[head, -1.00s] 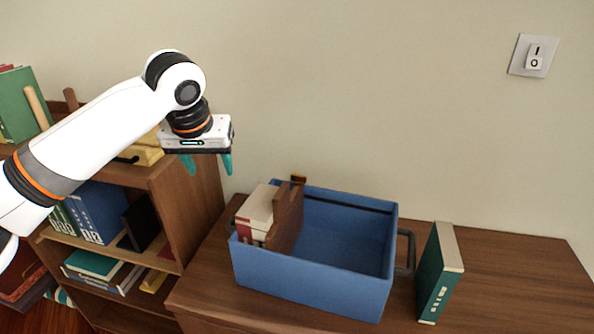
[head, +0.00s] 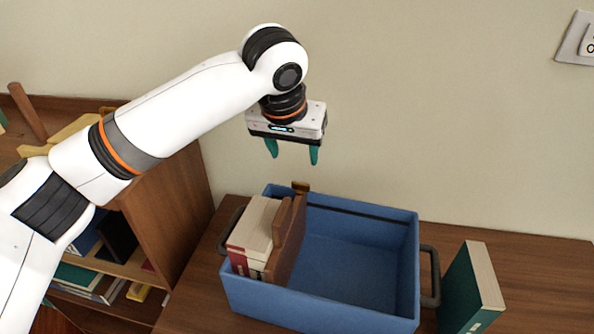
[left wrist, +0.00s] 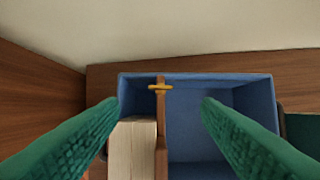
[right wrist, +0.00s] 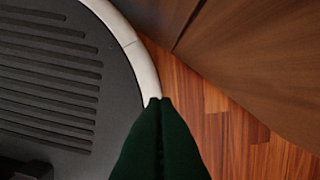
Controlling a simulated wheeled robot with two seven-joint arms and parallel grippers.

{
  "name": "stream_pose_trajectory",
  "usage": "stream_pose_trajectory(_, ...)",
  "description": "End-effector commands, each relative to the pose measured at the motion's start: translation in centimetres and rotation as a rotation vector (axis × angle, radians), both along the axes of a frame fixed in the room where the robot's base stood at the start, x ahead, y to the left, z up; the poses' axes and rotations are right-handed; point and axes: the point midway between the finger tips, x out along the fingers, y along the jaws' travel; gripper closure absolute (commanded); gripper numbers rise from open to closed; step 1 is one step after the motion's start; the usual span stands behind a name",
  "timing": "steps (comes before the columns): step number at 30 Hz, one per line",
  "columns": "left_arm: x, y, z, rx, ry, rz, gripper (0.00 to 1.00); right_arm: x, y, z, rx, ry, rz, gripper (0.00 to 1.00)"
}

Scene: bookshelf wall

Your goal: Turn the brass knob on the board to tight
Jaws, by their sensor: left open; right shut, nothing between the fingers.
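The brass knob (head: 300,187) is at the far end of the brown wooden board (head: 287,240), which stands inside the blue crate (head: 345,318). In the left wrist view the knob (left wrist: 160,87) shows as a small crossbar at the board's far end, lying across the board. My left gripper (head: 292,156) is open and empty, above the crate's back wall. The knob appears between its fingers in the left wrist view, lower down and apart from them. My right gripper (right wrist: 160,101) is shut and empty, low over the floor beside my base.
Cream books (head: 252,226) stand in the crate left of the board; its right part is empty. A green book (head: 470,285) stands right of the crate on the wooden top. A shelf (head: 165,215) is at left. A switch plate (head: 574,38) is on the wall.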

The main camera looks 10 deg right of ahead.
Motion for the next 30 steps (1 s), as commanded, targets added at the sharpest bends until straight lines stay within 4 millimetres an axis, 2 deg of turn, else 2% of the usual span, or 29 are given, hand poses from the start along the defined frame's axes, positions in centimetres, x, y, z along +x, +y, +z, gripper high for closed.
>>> stream_pose_trajectory(3,0.6,-0.3,-1.9,0.002,0.002,0.000,0.42,-1.8,0.0,0.1,-0.001,0.024,0.000,1.00)
stream_pose_trajectory(7,1.5,-0.8,-4.4,0.002,0.002,0.000,0.42,-3.2,-0.1,0.2,-0.003,0.045,0.000,1.00)
stream_pose_trajectory(11,2.4,-1.2,-6.7,0.002,0.003,0.002,0.42,-3.2,-0.1,0.4,-0.003,0.045,0.000,1.00)
stream_pose_trajectory(15,3.1,-1.6,-8.7,0.001,0.003,0.000,0.42,-2.1,0.0,0.5,-0.002,0.031,0.000,1.00)
stream_pose_trajectory(21,3.6,-1.9,-10.0,0.000,0.000,0.000,0.42,-1.3,0.1,0.7,0.001,0.018,0.000,1.00)
stream_pose_trajectory(30,3.7,-1.9,-10.2,0.001,0.000,0.000,0.43,-1.5,0.3,0.6,0.004,0.020,-0.001,1.00)
